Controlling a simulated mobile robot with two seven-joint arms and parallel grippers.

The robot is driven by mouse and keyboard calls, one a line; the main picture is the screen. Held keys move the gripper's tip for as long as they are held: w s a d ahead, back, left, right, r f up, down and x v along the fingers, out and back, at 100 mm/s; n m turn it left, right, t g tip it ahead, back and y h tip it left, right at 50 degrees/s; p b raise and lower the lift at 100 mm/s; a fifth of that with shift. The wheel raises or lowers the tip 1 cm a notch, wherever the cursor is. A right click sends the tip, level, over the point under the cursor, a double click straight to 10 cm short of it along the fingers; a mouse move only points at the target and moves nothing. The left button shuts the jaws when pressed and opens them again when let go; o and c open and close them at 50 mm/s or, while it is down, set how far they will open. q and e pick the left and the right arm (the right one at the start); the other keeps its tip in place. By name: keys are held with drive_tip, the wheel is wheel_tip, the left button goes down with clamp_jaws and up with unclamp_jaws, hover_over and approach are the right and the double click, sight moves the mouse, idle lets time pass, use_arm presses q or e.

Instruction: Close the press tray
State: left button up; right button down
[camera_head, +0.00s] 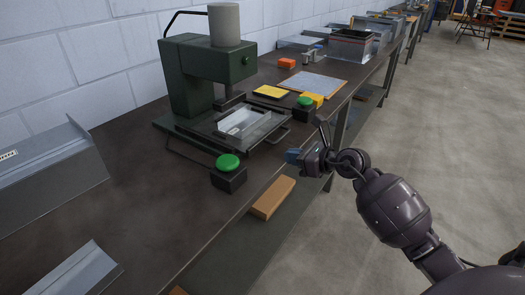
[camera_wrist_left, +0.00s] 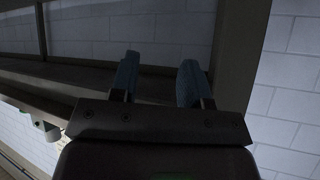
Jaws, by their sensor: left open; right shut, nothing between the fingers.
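The green press (camera_head: 190,80) stands on the dark workbench. Its press tray (camera_head: 262,136) sticks out in front, under the press head, with a pale metal piece (camera_head: 240,121) lying in it. A thin handle shows at the tray's front right side. My right gripper (camera_head: 294,156) is shut and empty, with blue fingertips, just right of the bench's front edge and apart from the tray. My left gripper (camera_wrist_left: 158,78) shows only in the left wrist view. It is open, with nothing between its blue fingers.
Two green buttons on black boxes (camera_head: 229,182) (camera_head: 304,104) flank the tray. Yellow pads (camera_head: 271,91), an orange block (camera_head: 287,63) and a flat grey sheet (camera_head: 312,84) lie behind. Bent sheet metal (camera_head: 50,180) is at left.

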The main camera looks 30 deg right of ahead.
sight(256, 147)
drive_tip(key=x, duration=0.4)
drive_tip(key=b+x, duration=0.1)
drive_tip(key=x, duration=0.3)
drive_tip(key=shift+w+a+r, duration=0.15)
drive_tip(key=shift+a+r, duration=0.05)
drive_tip(key=shift+w+a, duration=0.25)
drive_tip(key=shift+w, duration=0.5)
drive_tip(key=shift+r, duration=0.1)
drive_tip(key=shift+w+a+r, duration=0.1)
drive_tip(key=shift+w+a, duration=0.1)
drive_tip(key=shift+w, duration=0.35)
drive_tip(key=shift+w+a, duration=0.25)
drive_tip(key=shift+w, duration=0.4)
